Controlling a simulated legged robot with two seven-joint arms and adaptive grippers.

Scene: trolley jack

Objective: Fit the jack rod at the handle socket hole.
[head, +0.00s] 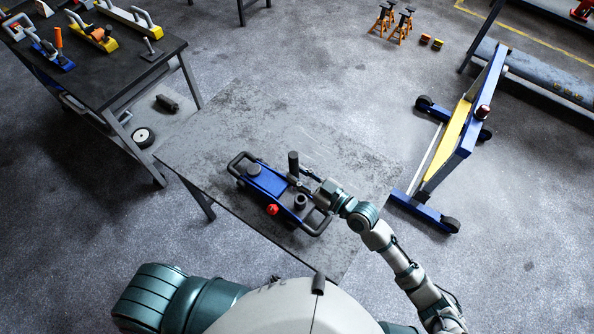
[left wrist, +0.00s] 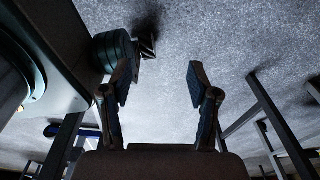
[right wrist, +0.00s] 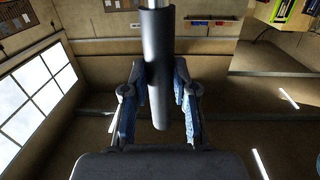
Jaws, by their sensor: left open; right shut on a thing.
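The blue trolley jack (head: 266,182) lies on the dark table, with a short black upright cylinder (head: 300,202), apparently its handle socket, near its right end. My right gripper (head: 308,186) is over the far side of the jack and is shut on the dark jack rod (head: 293,160). In the right wrist view the rod (right wrist: 158,65) runs lengthwise between the two fingers, with a lighter part at the top edge. The rod appears apart from the socket; the socket hole is too small to make out. My left gripper (left wrist: 158,78) is open and empty, and is outside the head view.
The jack's table (head: 225,130) has clear room at the back and right. A workbench (head: 105,75) with tools stands at the left. A blue and yellow wheeled frame (head: 455,145) stands on the floor at the right. Orange jack stands (head: 392,24) are farther back.

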